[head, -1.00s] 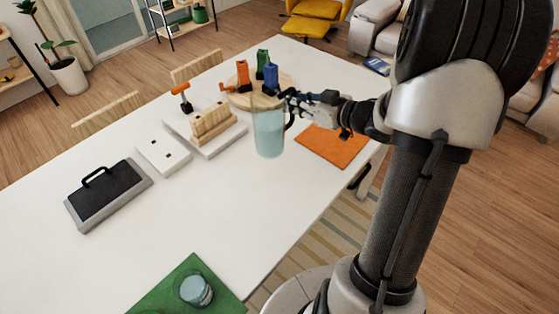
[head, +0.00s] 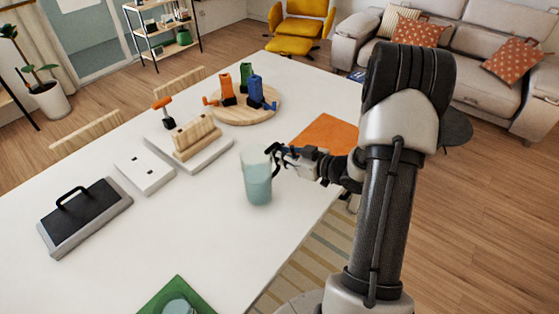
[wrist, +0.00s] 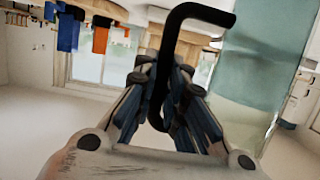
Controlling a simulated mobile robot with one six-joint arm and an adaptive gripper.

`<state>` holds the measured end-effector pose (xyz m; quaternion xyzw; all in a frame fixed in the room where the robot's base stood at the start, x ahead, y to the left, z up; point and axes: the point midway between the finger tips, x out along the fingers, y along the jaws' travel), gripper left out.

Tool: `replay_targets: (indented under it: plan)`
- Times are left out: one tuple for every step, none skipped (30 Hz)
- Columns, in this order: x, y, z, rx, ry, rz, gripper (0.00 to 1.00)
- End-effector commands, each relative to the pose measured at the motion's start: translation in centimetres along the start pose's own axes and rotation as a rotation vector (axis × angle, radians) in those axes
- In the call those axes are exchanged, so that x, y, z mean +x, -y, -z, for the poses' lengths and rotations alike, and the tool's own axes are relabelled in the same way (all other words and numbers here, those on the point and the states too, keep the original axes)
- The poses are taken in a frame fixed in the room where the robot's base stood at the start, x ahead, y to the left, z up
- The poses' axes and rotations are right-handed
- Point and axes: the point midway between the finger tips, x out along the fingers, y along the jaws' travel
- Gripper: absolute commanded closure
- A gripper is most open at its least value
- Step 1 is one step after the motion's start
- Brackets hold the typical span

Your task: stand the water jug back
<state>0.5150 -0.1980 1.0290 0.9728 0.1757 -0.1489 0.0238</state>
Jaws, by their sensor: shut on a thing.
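The water jug (head: 257,180) is a clear vessel with pale blue-green water and a dark handle. It is upright near the right edge of the white table in the head view; I cannot tell whether its base touches the table. My gripper (head: 277,158) is at its right side, shut on the handle. In the wrist view the black handle (wrist: 182,40) passes between the fingers of my gripper (wrist: 165,100), and the jug's body (wrist: 255,75) stands to the right. An orange mat (head: 325,134) lies bare behind my gripper. A green mat (head: 190,290) carries a glass (head: 176,306) in front.
On the white table (head: 200,235) are a black-topped board (head: 85,212), a white plate (head: 146,172), a wooden rack (head: 194,138) and a round board (head: 245,115) with orange, green and blue objects. Table space left of the jug is clear.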

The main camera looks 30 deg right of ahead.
Motion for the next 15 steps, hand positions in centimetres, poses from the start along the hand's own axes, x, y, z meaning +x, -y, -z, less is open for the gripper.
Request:
replay_targets:
  plan:
    - [0.31, -0.02, -0.89, 0.003, -0.003, 0.0, 1.0]
    - [0.41, -0.03, -1.2, 0.002, -0.004, 0.0, 1.0]
    - [0.51, -0.03, -1.51, 0.002, -0.004, 0.0, 1.0]
    - [0.55, -0.03, -1.64, 0.002, -0.004, 0.0, 1.0]
    - [0.56, -0.04, -1.67, 0.002, -0.005, 0.0, 1.0]
    - [0.55, -0.04, -1.62, 0.001, -0.005, -0.001, 1.0]
    - [0.54, -0.05, -1.56, 0.001, -0.005, -0.001, 1.0]
    - [0.53, -0.05, -1.53, 0.0, -0.005, -0.001, 1.0]
    - [0.52, -0.05, -1.51, 0.0, -0.005, -0.001, 1.0]
    - [0.52, -0.05, -1.51, 0.001, -0.005, -0.001, 1.0]
    - [0.52, -0.05, -1.51, 0.0, -0.005, -0.001, 1.0]
    - [0.53, -0.05, -1.56, 0.001, -0.005, -0.001, 1.0]
    - [0.55, -0.04, -1.63, 0.001, -0.005, -0.001, 1.0]
    - [0.58, -0.05, -1.73, 0.001, -0.005, -0.001, 1.0]
    - [0.62, -0.05, -1.86, 0.001, -0.005, -0.001, 1.0]
